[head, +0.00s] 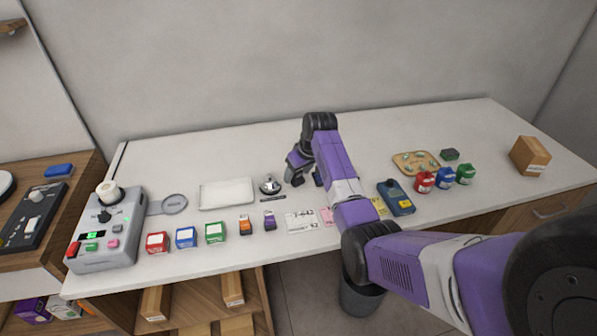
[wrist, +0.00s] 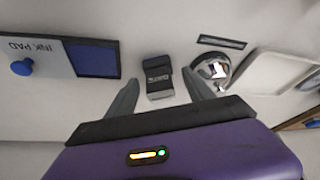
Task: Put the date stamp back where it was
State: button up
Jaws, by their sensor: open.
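The date stamp appears to be the small dark grey block with a pale printed label (wrist: 158,78) in the wrist view. It is between my two fingertips, with a gap visible on each side. My gripper (head: 307,181) is open and points down over the back middle of the white counter. In the head view, my gripper and arm hide the stamp. An ink pad (wrist: 97,59) with a blue pad and a blue knob lies left of the stamp in the wrist view; my arm seems to hide it in the head view.
A silver bell (head: 270,184) and a dark strip (head: 272,198) are close beside my gripper, with a white tray (head: 226,193) further left. Small coloured boxes (head: 186,237) line the front edge. A blue handheld device (head: 396,197) stands right of my arm. The back strip is clear.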

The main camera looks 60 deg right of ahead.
jog(key=v, duration=1.2)
jog(key=shift+r+b, duration=0.15)
jog(key=shift+b, duration=0.25)
